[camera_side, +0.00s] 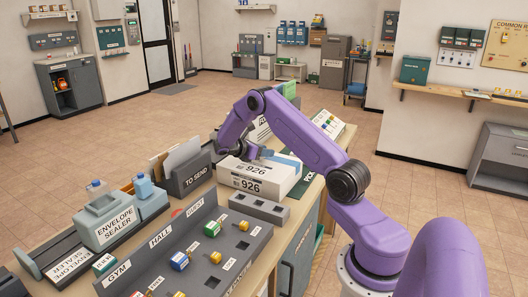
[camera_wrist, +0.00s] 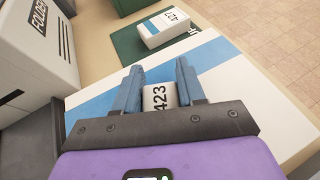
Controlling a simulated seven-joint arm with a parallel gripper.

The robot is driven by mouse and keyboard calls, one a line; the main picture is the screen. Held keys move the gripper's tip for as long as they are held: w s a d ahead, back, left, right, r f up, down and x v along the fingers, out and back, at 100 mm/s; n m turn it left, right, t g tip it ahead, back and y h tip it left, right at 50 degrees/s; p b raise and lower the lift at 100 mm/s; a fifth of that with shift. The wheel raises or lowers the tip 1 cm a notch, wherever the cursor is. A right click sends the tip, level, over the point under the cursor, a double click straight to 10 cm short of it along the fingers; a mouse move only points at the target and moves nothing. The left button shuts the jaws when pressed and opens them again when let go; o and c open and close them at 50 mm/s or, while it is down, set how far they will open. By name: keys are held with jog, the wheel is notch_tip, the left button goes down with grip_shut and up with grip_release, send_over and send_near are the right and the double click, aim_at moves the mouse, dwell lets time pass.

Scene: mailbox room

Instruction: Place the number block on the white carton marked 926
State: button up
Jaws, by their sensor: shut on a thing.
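The white carton marked 926 (camera_side: 265,190) lies on the table, with a blue stripe across its top. Its white and blue top (camera_wrist: 235,85) fills much of the wrist view under my gripper. My gripper (camera_wrist: 160,82) is shut on a small white number block (camera_wrist: 159,97) marked 423, held between its blue fingers. In the side view my gripper (camera_side: 262,153) is low over the carton's top, and the block cannot be made out there. I cannot tell whether the block touches the carton.
A white and blue carton marked 421 (camera_wrist: 170,25) lies on a green mat (camera_wrist: 127,45) beyond. A FOLDERS box (camera_wrist: 35,45) stands at left in the wrist view. The dark TO SEND holder (camera_side: 193,181) stands beside the 926 carton. A grey slotted block (camera_side: 258,207) and lock tray (camera_side: 190,250) are nearer.

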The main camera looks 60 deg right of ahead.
jog(key=shift+f, duration=0.1)
jog(key=o, duration=1)
